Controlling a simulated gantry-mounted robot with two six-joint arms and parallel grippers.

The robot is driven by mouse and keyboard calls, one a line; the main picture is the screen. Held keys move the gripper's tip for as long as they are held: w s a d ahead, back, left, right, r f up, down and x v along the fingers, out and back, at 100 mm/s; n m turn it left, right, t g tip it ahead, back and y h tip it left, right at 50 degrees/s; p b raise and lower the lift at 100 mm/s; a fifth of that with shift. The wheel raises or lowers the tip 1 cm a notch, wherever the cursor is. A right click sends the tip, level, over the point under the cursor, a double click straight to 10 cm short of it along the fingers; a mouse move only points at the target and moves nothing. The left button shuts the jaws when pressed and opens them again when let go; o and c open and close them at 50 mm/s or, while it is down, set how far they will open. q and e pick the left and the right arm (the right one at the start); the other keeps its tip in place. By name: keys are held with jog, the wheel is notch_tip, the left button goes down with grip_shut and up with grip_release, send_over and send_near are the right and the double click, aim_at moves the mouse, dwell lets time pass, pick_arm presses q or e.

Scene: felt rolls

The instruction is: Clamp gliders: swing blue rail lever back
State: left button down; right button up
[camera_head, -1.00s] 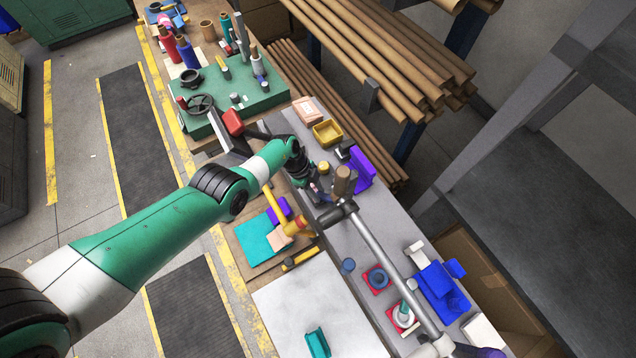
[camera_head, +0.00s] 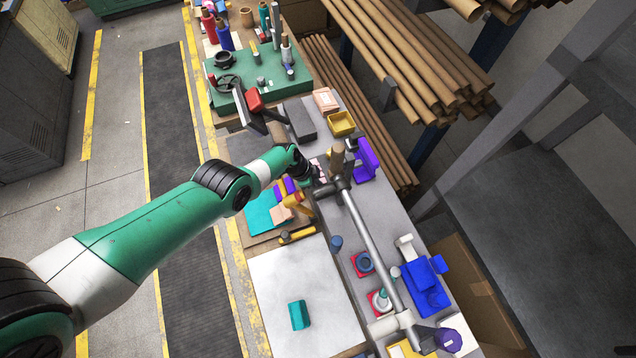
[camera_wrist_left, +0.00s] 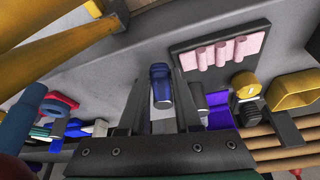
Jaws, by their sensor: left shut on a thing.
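A grey rail (camera_head: 375,240) runs along the grey bench, with a brown knob (camera_head: 337,160) at its upper end. My left gripper (camera_head: 318,180) is low beside that upper end, and its fingertips are hidden there in the head view. In the left wrist view, a blue lever-like piece (camera_wrist_left: 160,85) sits between the two dark fingers of my left gripper (camera_wrist_left: 158,98), which is shut on it. The lever is hard to make out in the head view. My right gripper is in neither view.
A purple bracket (camera_head: 367,160) and a yellow tray (camera_head: 341,123) stand near the rail's upper end. Blue blocks (camera_head: 426,287) lie right of its lower part. A pink-roll holder (camera_wrist_left: 213,53) lies near the gripper. A white sheet (camera_head: 290,280) has mostly clear room.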

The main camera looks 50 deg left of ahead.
pick_arm(q)
jog(key=shift+s+d, duration=0.1)
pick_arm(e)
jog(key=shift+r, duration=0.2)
pick_arm(q)
jog(key=c, duration=0.6)
grip_release()
